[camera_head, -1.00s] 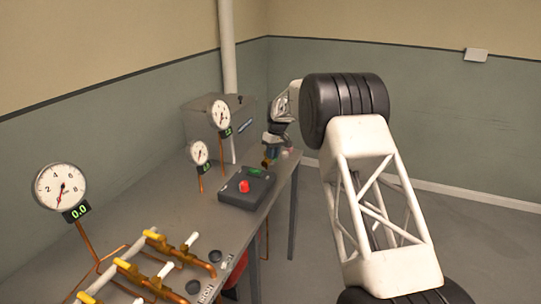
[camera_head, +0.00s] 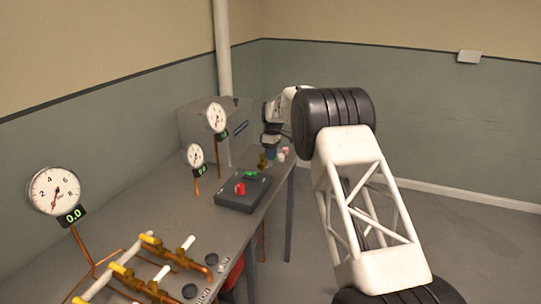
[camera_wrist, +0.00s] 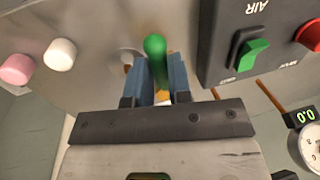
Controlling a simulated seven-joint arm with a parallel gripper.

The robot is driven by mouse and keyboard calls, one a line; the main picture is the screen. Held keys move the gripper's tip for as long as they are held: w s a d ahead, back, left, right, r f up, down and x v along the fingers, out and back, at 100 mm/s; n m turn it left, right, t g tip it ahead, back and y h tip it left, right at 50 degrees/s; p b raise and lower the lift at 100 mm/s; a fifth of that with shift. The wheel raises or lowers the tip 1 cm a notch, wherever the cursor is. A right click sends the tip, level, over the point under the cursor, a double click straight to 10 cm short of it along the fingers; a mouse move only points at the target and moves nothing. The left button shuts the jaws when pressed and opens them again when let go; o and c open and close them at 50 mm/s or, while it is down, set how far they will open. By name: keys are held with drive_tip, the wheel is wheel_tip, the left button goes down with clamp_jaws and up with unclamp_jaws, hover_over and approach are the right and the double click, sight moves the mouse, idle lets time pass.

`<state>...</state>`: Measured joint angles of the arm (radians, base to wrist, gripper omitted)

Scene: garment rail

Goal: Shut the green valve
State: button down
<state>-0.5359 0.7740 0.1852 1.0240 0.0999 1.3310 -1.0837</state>
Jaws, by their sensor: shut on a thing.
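The green valve's rounded green handle (camera_wrist: 155,46) stands between the two blue fingers of my gripper (camera_wrist: 158,78) in the wrist view. The fingers are shut on it, and the green tip sticks out past them. A bit of yellow shows between the fingers; the rest of the valve body is mostly hidden. In the head view my gripper (camera_head: 269,153) is low over the far right end of the bench, beyond the black box. The handle is too small to make out there.
The black box (camera_head: 241,193) with a red button and green switch stands close to my gripper. White (camera_wrist: 60,54) and pink (camera_wrist: 16,68) knobs are on the other side.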

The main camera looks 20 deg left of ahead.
drive_tip(key=c, duration=1.1)
unclamp_jaws()
drive_tip(key=shift+o, duration=0.2)
drive_tip(key=shift+r, duration=0.15)
wheel_tip(320, 180, up, 7)
drive_tip(key=w, duration=0.1)
drive_tip(key=shift+w+r, duration=0.2)
drive_tip(key=shift+w, duration=0.1)
drive_tip(key=shift+d+r, duration=0.1)
